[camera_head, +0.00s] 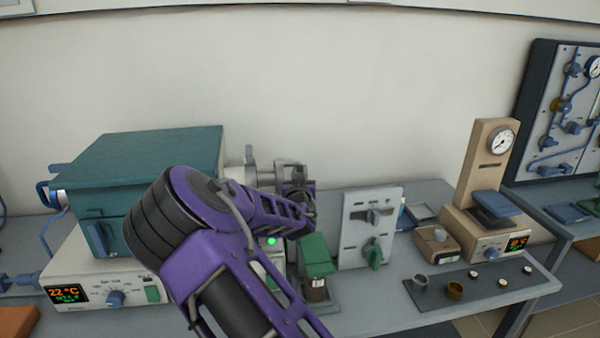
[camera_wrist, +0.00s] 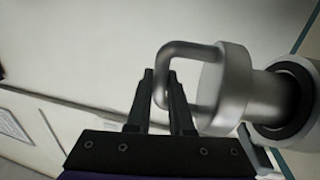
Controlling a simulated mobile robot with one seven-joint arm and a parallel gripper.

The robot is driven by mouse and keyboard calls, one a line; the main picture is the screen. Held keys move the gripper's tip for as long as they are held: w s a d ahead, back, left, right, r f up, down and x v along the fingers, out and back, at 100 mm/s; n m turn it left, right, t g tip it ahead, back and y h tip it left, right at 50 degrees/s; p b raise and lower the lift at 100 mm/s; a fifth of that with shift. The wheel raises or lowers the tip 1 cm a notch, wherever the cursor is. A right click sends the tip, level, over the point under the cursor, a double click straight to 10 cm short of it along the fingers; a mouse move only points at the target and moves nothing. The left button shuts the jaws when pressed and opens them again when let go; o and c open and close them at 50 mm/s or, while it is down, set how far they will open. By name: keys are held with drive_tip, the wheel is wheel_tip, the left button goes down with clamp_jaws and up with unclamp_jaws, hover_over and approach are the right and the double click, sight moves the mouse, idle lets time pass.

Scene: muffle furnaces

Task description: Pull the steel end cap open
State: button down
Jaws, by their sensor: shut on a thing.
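The steel end cap (camera_wrist: 237,88) is a round metal disc with a looped bar handle (camera_wrist: 190,47), at the right of the wrist view. Behind it is a pale tube (camera_wrist: 285,95) with a dark ring around its mouth. My gripper (camera_wrist: 162,85) has its two dark fingers on either side of the handle's outer bar and is shut on it. In the head view the cap (camera_head: 250,165) shows only in part, behind my purple arm. My gripper (camera_head: 297,180) is small and partly hidden there.
A teal furnace (camera_head: 160,165) on a white controller (camera_head: 95,270) stands left of my arm. A grey panel (camera_head: 370,225) with a green knob, a green-topped device (camera_head: 316,255) and a beige press (camera_head: 490,180) stand to the right.

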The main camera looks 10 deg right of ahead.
idle(0.8)
drive_tip(key=d+b, duration=0.1)
drive_tip(key=d, duration=0.3)
drive_tip(key=shift+d, duration=0.4)
drive_tip(key=c, duration=0.8)
unclamp_jaws()
drive_tip(key=shift+s, duration=0.1)
drive_tip(key=s+a, duration=0.1)
drive_tip(key=s, duration=0.7)
drive_tip(key=s+a, duration=0.2)
drive_tip(key=s, duration=0.7)
drive_tip(key=shift+a, duration=0.25)
